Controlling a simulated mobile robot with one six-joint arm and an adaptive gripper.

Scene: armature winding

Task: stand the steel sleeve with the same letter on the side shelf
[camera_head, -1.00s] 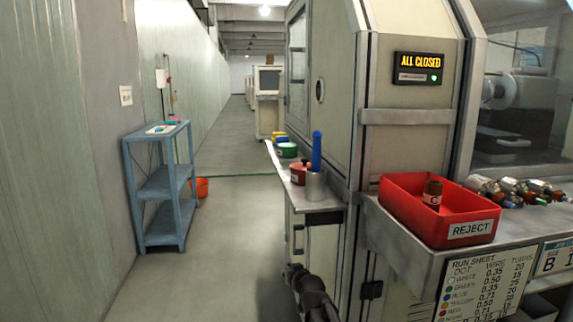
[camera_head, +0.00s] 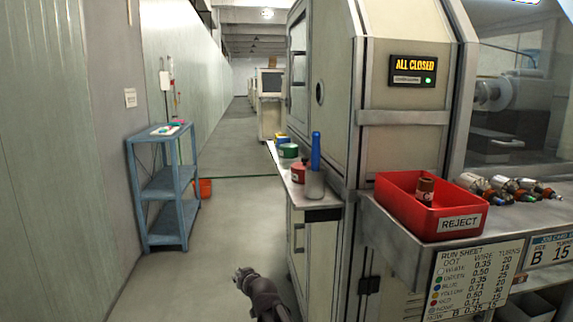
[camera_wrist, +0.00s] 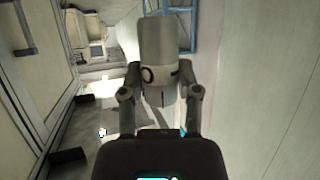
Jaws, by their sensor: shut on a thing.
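My gripper (camera_wrist: 160,80) is shut on a pale grey steel sleeve (camera_wrist: 157,42) in the wrist view, one finger on each side of it. A dark round mark shows on the sleeve, but I cannot read it as a letter. In the head view my gripper (camera_head: 248,282) is low in the middle, over the aisle floor and left of the machine; the sleeve cannot be made out there. The side shelf (camera_head: 322,203) juts from the machine's left side. A grey cup with a blue-handled tool (camera_head: 316,150) and a red tin (camera_head: 298,172) stand on it.
A red REJECT bin (camera_head: 418,219) on the bench holds a brown cylinder (camera_head: 425,188). Several armatures (camera_head: 505,186) lie right of it. A blue rack (camera_head: 168,190) stands by the left wall, an orange bucket (camera_head: 204,188) behind it. The aisle floor between is clear.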

